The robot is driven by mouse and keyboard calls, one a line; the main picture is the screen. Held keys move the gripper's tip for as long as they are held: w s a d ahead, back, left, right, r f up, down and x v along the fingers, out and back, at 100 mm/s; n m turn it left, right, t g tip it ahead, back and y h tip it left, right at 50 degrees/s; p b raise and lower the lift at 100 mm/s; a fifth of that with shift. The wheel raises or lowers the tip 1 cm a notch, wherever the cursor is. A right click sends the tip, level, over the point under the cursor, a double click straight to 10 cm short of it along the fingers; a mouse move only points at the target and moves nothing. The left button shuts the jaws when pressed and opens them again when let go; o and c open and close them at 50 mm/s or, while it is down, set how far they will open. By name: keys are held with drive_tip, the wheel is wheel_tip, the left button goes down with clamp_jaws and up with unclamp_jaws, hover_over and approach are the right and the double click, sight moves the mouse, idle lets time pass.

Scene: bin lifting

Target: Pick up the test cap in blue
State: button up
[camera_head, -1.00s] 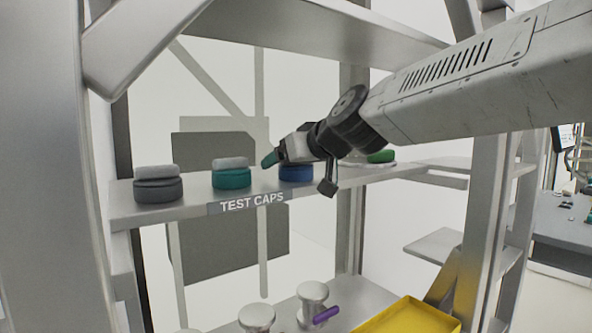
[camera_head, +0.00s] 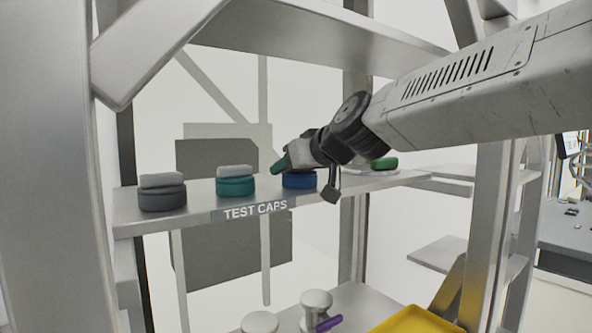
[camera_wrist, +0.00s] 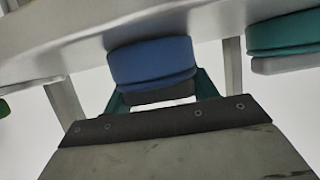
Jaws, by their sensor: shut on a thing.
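The blue test cap (camera_head: 299,181) sits on the shelf marked TEST CAPS, right of the teal cap. It also shows in the wrist view (camera_wrist: 152,62), which appears upside down, with its dark top knob (camera_wrist: 158,96) toward my gripper. My gripper (camera_head: 284,166) is over the blue cap, and its teal fingers are on both sides of the knob in the wrist view. It is shut on the cap's knob. In the head view my gripper hides the cap's top. The cap looks level, and no clear gap shows beneath it.
The teal cap (camera_head: 235,187) and a grey cap (camera_head: 162,197) stand to the left on the shelf (camera_head: 200,218). A green cap (camera_head: 384,163) is partly hidden behind my arm at right. Another shelf panel hangs above. Knobbed parts and a yellow tray (camera_head: 418,319) are below.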

wheel_tip(320, 180, up, 4)
drive_tip(key=shift+f, duration=0.25)
drive_tip(key=s+d+r, duration=0.1)
drive_tip(key=s, duration=1.5)
drive_tip(key=shift+d, duration=0.2)
drive_tip(key=shift+r, duration=0.2)
drive_tip(key=shift+r, duration=2.95)
